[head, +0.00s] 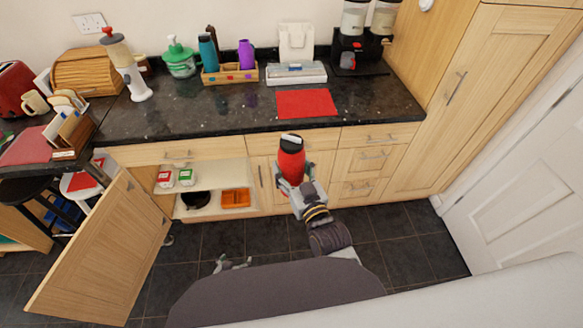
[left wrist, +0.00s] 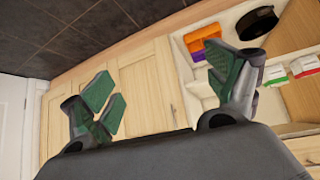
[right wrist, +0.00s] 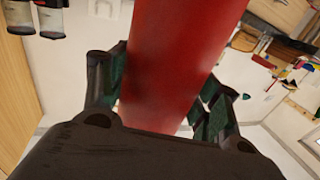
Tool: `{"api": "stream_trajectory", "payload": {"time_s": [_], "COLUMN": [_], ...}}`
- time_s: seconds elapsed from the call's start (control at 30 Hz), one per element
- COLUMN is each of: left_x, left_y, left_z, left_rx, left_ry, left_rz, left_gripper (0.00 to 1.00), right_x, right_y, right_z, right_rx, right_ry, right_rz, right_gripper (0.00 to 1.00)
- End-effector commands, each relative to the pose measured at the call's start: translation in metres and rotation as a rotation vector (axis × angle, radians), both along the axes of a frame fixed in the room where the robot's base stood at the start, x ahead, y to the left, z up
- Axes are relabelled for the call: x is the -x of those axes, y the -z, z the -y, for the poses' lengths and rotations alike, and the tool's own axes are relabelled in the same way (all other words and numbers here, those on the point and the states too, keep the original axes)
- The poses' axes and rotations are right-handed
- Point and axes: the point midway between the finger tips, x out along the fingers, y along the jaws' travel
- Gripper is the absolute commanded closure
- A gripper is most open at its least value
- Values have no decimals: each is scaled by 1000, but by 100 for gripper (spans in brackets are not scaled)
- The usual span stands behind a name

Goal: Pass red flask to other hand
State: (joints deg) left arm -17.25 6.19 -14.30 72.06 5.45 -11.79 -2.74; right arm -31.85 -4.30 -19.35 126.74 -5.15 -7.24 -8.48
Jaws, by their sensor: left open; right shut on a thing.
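The red flask (head: 291,162) with a black cap is held up in front of the counter, roughly upright in the head view. My right gripper (head: 294,184) is shut around its lower part. In the right wrist view the red flask (right wrist: 178,50) fills the space between the fingers of my right gripper (right wrist: 163,88). My left gripper (head: 232,263) shows low in the head view, left of and apart from the flask. In the left wrist view my left gripper (left wrist: 168,88) is open, with its fingers wide apart and nothing between them.
Dark floor is clear at right.

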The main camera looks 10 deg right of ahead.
Motion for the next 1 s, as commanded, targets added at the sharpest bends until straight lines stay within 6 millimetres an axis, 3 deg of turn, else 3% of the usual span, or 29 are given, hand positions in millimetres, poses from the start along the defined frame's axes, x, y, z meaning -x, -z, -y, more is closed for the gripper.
{"api": "stream_trajectory", "payload": {"time_s": [0.1,0.5,1.0], "left_x": [27,127,268], "left_y": [29,108,171], "left_z": [-8,-36,-77], "left_rx": [-17,-73,-150], "left_ry": [-9,-28,-32], "left_rz": [-65,-270,-521], "left_gripper": [12,12,12], "right_x": [0,0,0], "right_y": [-1,-1,-1], "right_z": [0,0,0], "right_rx": [-1,-1,-1], "right_ry": [0,0,0], "right_rz": [3,3,3], "right_gripper": [74,74,74]}}
